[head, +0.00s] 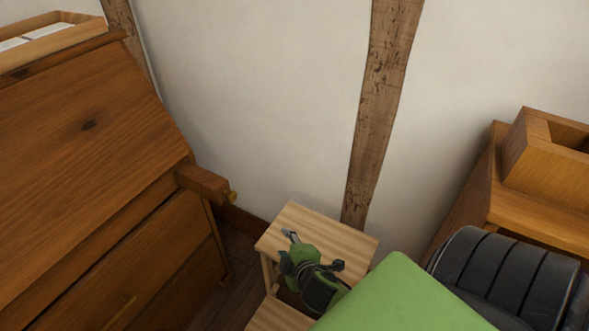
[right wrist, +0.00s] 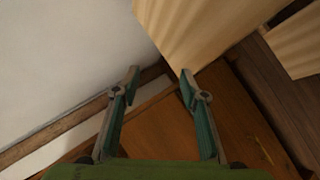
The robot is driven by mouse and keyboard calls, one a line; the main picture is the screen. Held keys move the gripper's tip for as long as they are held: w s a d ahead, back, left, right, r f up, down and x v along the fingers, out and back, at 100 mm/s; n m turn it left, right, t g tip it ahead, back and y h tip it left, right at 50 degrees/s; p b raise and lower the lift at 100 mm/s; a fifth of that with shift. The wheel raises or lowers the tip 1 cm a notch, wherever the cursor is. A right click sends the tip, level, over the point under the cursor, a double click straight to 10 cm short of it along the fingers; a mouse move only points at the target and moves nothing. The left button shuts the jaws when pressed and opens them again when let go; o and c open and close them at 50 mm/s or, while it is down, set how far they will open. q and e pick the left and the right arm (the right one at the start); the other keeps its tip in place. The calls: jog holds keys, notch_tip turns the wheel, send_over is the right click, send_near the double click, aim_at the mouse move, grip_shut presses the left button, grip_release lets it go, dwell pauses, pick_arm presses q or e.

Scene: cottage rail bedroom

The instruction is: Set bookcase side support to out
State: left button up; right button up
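The wooden bureau-like bookcase (head: 90,150) with a sloping front fills the left of the head view. Its side support (head: 203,184), a short wooden bar with a small brass knob at its end, sticks out from the front's near right side. My right gripper (head: 312,252) is over the pale step stool, to the right of and below the support in the picture, apart from it. In the right wrist view its two fingers (right wrist: 160,73) are spread with nothing between them. The support is not clearly seen there. My left gripper is not in view.
The pale striped step stool (head: 317,232) stands between the bookcase and a wooden piece of furniture (head: 540,219) at right, which bears an open wooden box (head: 541,158). A tray (head: 52,47) lies on the bookcase top. The beamed white wall (head: 260,90) is behind.

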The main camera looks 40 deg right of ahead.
jog(key=s+a+f+m+g+y+p, duration=0.2)
jog(key=s+a+f+m+g, duration=0.4)
jog(key=s+f, duration=0.4)
jog(key=shift+s+a+f+y, duration=0.3)
jog(key=shift+s+a, duration=0.4)
jog(key=shift+s, duration=0.45)
